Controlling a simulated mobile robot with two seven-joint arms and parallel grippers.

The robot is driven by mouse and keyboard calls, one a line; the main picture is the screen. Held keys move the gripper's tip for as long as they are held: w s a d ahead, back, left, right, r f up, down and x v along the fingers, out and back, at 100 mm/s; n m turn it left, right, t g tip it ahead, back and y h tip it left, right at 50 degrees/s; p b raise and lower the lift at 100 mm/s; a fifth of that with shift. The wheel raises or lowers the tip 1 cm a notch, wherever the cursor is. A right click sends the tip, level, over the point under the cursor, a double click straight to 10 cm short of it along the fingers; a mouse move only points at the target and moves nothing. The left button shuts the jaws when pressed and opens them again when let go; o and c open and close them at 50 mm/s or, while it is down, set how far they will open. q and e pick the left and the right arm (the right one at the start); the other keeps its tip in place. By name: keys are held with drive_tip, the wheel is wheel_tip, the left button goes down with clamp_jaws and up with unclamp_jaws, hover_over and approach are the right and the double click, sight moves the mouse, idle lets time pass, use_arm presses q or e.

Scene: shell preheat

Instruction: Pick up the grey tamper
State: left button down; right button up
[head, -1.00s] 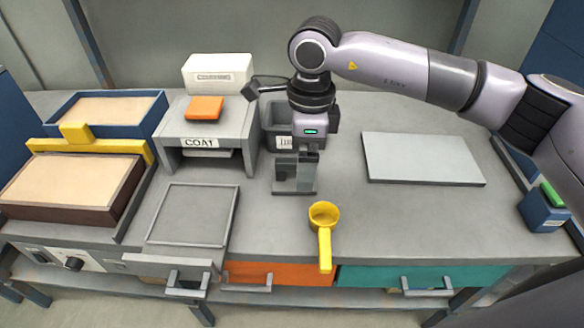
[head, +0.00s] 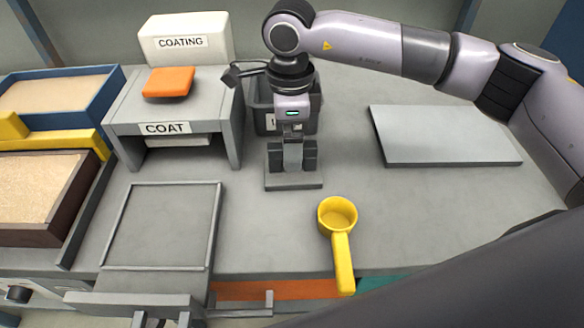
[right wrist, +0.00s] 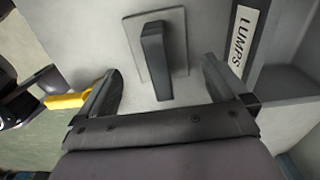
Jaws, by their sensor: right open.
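The grey tamper is a flat rectangular plate with an upright dark grey handle. In the head view its plate (head: 293,181) rests on the worktop, in front of a grey bin. In the right wrist view its handle (right wrist: 156,62) stands up from the lighter plate. My right gripper (head: 292,158) is above the plate, pointing down, with the handle between its fingers. In the right wrist view the gripper (right wrist: 161,82) is open, with a gap on each side of the handle. My left gripper is not in view.
The grey bin (head: 256,100) is close behind the tamper; its label reads LUMPS (right wrist: 241,38) in the wrist view. A yellow scoop (head: 338,215) lies in front right.

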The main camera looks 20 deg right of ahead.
wheel_tip(320, 180, down, 6)
drive_tip(key=shift+s+d+r, duration=0.1)
drive_tip(key=shift+d, duration=0.05)
drive_tip(key=c, duration=1.1)
drive_tip(key=shift+r, duration=0.1)
wheel_tip(320, 180, up, 20)
drive_tip(key=shift+f+p, duration=0.1)
drive_tip(key=shift+p, duration=0.4)
drive_tip(key=o, duration=0.8)
drive_tip(key=c, duration=0.3)
